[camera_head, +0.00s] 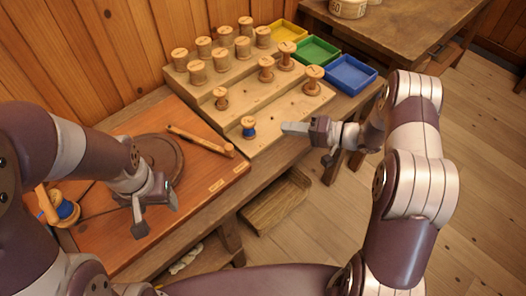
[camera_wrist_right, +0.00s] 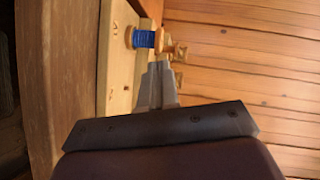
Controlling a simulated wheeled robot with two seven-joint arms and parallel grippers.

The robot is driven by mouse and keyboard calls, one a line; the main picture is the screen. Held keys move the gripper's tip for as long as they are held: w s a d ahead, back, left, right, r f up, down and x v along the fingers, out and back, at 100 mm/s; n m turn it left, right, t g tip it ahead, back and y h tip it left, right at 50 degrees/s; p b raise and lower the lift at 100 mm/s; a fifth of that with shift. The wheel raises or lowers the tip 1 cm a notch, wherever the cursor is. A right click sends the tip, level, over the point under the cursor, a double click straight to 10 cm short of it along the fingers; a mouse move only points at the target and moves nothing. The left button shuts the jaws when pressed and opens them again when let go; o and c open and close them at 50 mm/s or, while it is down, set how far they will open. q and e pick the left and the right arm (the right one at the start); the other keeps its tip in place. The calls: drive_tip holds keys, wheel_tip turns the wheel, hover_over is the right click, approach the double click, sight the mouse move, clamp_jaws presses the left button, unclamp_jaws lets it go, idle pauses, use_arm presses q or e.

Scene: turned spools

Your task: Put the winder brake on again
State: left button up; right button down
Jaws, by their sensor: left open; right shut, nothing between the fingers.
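The winder board (camera_head: 205,187) lies at the left of the bench, with a dark round disc (camera_head: 168,155) on it. A wooden lever with a knobbed end (camera_head: 200,140), which looks like the brake, lies across the board behind the disc. My left gripper (camera_head: 157,212) is open and empty above the board's front part, partly hiding the disc. My right gripper (camera_head: 292,128) is shut and empty beside the spool with blue thread (camera_head: 249,128). In the right wrist view its closed fingertips (camera_wrist_right: 160,68) are near that blue spool (camera_wrist_right: 143,39).
A stepped rack (camera_head: 280,110) holds several wooden spools. Yellow (camera_head: 289,33), green (camera_head: 315,50) and blue (camera_head: 350,74) trays stand at its right. Another blue-wound spool (camera_head: 66,211) is at the far left, partly hidden by my arm. A wooden crate (camera_head: 275,203) is below the bench edge.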

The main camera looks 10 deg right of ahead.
drive_tip(key=s, duration=0.1)
drive_tip(key=s+f+g+y, duration=0.1)
drive_tip(key=s+y, duration=0.1)
drive_tip(key=shift+d+f+g, duration=0.3)
drive_tip(key=shift+f+g, duration=0.05)
drive_tip(key=shift+g, duration=0.05)
drive_tip(key=shift+s+r, duration=0.1)
use_arm(q)
drive_tip(key=shift+d+f, duration=0.2)
drive_tip(key=shift+f, duration=0.45)
use_arm(e)
drive_tip(key=shift+a, duration=0.15)
drive_tip(key=x, duration=0.9)
drive_tip(key=shift+r+p, duration=0.1)
drive_tip(key=shift+p, duration=0.2)
drive_tip(key=a, duration=0.1)
drive_tip(key=s+a, duration=0.1)
drive_tip(key=a, duration=0.1)
drive_tip(key=shift+s+a+p, duration=0.1)
drive_tip(key=shift+a+p, duration=0.15)
drive_tip(key=shift+p, duration=0.1)
use_arm(q)
drive_tip(key=shift+r, duration=0.8)
use_arm(e)
drive_tip(key=shift+s+a, duration=0.25)
drive_tip(key=shift+a, duration=0.2)
use_arm(q)
drive_tip(key=shift+r, duration=0.1)
